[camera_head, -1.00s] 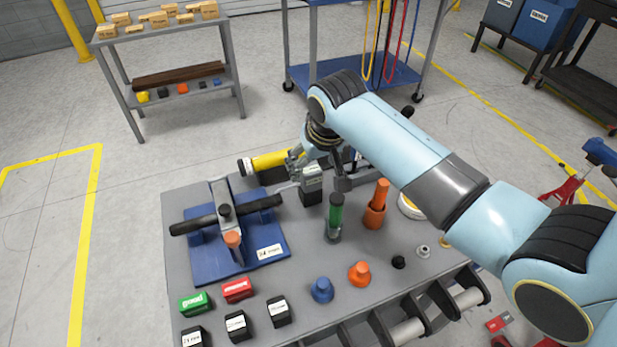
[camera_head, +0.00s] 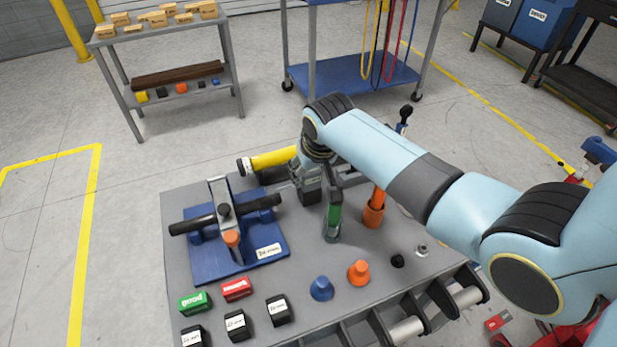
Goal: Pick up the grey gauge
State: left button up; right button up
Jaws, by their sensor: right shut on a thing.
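My right gripper (camera_head: 314,177) reaches down from its arm at the back middle of the grey bench. It is shut on the grey gauge (camera_head: 309,174), which is mostly hidden by the fingers and wrist. The gauge is at a dark block (camera_head: 311,195); I cannot tell whether it is still seated there. A green-handled gauge (camera_head: 334,215) stands upright just in front of the gripper. An orange gauge (camera_head: 374,208) stands upright to the right, partly behind the arm. My left gripper is not in view.
A blue fixture (camera_head: 240,262) with a black bar (camera_head: 190,225) and clamp is at left. A yellow cylinder (camera_head: 274,159) lies behind. Green (camera_head: 193,302) and red (camera_head: 236,289) boxes, labelled black blocks and blue (camera_head: 321,289) and orange (camera_head: 358,272) knobs line the front.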

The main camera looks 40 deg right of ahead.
jog(key=c, duration=0.4)
jog(key=shift+w, duration=0.1)
grip_shut()
jog(key=shift+r, duration=0.15)
jog(key=shift+r, duration=0.6)
notch_tip(320, 180, up, 3)
jog(key=shift+f, duration=0.2)
jog(key=s+r, duration=0.2)
jog(key=s, duration=0.2)
jog(key=s+r, duration=0.2)
jog(key=s, duration=0.1)
jog(key=s+r, duration=0.3)
jog(key=s, duration=0.1)
jog(key=shift+s+a, duration=0.35)
jog(key=shift+a, duration=0.05)
